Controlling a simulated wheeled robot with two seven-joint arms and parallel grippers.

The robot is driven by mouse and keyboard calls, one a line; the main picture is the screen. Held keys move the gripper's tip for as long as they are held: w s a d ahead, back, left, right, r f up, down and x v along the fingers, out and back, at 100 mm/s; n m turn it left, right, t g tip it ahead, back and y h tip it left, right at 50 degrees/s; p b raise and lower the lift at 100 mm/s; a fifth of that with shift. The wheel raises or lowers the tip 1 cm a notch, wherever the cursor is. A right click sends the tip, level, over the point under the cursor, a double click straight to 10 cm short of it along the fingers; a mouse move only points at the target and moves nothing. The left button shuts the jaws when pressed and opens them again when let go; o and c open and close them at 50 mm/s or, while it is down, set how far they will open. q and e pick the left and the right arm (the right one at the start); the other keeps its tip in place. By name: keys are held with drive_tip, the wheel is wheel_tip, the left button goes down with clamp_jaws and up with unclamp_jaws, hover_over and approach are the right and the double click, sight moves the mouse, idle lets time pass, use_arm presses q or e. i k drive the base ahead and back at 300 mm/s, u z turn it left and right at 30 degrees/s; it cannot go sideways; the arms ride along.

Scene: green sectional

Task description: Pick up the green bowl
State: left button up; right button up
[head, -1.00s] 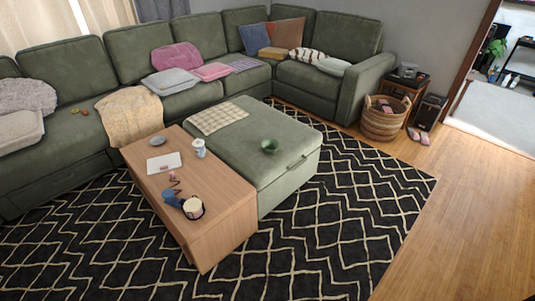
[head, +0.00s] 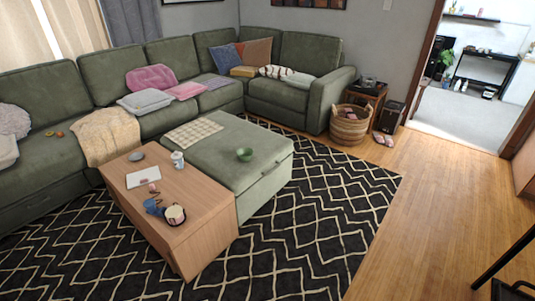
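The green bowl (head: 244,154) sits upright on the green ottoman (head: 215,155), near the edge with the handle. It looks small and far off in the head view. Neither of my grippers can be clearly made out in this view. A dark shape at the lower right edge is cut off, and I cannot tell what it is.
A wooden coffee table (head: 205,205) with a cup (head: 177,160) and a mug (head: 175,214) adjoins the ottoman. The green sectional (head: 110,75) runs behind. A wicker basket (head: 349,126) stands at the back right. The wooden floor (head: 430,200) on the right is clear.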

sight(245, 154)
drive_tip(key=z, duration=0.85)
drive_tip(key=i, duration=1.1)
drive_tip(key=z, duration=0.65)
drive_tip(key=i, duration=1.35)
drive_tip(key=u, duration=1.05)
drive_tip(key=i, duration=1.05)
drive_tip(key=u, duration=1)
